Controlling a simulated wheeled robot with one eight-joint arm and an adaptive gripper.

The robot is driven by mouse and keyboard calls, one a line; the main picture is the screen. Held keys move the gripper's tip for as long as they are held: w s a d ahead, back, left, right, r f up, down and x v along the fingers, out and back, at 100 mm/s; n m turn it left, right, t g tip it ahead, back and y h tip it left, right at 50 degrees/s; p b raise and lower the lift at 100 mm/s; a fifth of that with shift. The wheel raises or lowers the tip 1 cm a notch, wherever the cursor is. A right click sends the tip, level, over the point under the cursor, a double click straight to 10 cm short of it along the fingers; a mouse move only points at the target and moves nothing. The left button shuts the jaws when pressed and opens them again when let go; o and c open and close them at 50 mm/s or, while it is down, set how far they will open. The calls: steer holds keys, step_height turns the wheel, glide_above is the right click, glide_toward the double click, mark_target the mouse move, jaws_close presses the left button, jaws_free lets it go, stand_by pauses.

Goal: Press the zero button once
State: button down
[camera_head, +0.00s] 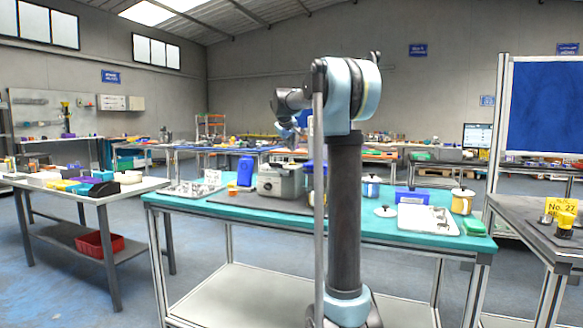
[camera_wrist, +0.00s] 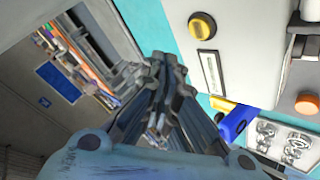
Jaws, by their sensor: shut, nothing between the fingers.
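A grey boxy device (camera_head: 280,181) stands on the teal table (camera_head: 400,236) in the head view. In the wrist view its pale grey face (camera_wrist: 236,55) is at the upper right. It carries a round yellow button (camera_wrist: 202,26), a pale label strip (camera_wrist: 210,72) and, at the right edge, an orange button (camera_wrist: 307,102). I cannot tell which one is the zero button. My gripper (camera_wrist: 168,65) is shut and empty, left of and below the yellow button in the wrist picture, apart from it. In the head view my arm largely hides the gripper.
A blue container (camera_head: 245,171) stands left of the device. A metal parts tray (camera_head: 195,189) lies further left, a white tray (camera_head: 428,220) and mugs to the right. A side table (camera_head: 90,200) with colored bins is at left, another (camera_head: 545,225) at right.

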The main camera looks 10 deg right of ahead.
steer(key=shift+f, duration=1.8)
steer(key=shift+s+f, duration=0.1)
steer(key=shift+f, duration=0.7)
stand_by(0.9)
steer(key=shift+r, duration=0.85)
steer(key=shift+r, duration=2.5)
